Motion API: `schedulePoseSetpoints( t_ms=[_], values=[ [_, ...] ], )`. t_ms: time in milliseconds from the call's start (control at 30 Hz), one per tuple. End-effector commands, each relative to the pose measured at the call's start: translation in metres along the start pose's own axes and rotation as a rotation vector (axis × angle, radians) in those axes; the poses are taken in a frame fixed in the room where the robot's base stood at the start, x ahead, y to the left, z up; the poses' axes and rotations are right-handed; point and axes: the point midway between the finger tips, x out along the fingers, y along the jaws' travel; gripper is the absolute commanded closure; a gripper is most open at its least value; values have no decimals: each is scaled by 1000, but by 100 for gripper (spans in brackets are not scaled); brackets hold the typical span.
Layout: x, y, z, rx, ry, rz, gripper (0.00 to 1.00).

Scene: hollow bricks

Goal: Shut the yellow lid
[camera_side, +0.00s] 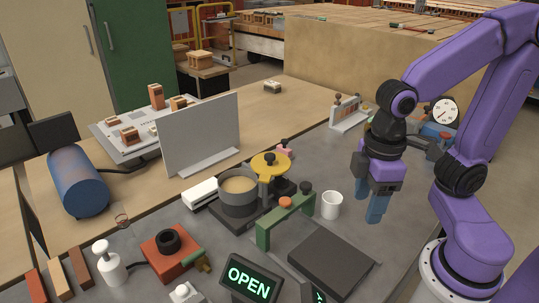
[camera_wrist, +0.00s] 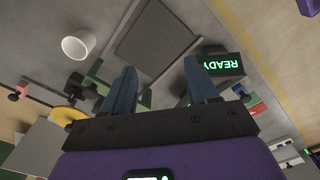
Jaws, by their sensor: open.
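The yellow lid (camera_side: 271,164) is a flat disc with a dark knob, swung aside behind and to the right of a round grey pot (camera_side: 239,203). The pot's top is uncovered and shows tan contents. The lid also shows partly in the wrist view (camera_wrist: 67,115), partly hidden behind my gripper body. My gripper (camera_side: 376,212) is open and empty, pointing down, to the right of the lid and apart from it. Its two blue fingers also show spread in the wrist view (camera_wrist: 159,68).
A white cup (camera_side: 331,205) stands between the lid and my gripper. A dark flat plate (camera_side: 331,262) and a lit OPEN sign (camera_side: 249,281) lie nearer. An upright grey panel (camera_side: 200,135) stands behind.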

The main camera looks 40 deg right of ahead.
Motion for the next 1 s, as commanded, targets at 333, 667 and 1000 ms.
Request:
schedulePoseSetpoints(
  t_ms=[333, 667, 1000],
  values=[
    [-45, 68, -95, 613, -5, 9, 41],
    [-81, 154, -152, 1192, -10, 18, 41],
    [-110, 242, -169, 1730, -14, 26, 41]
  ],
)
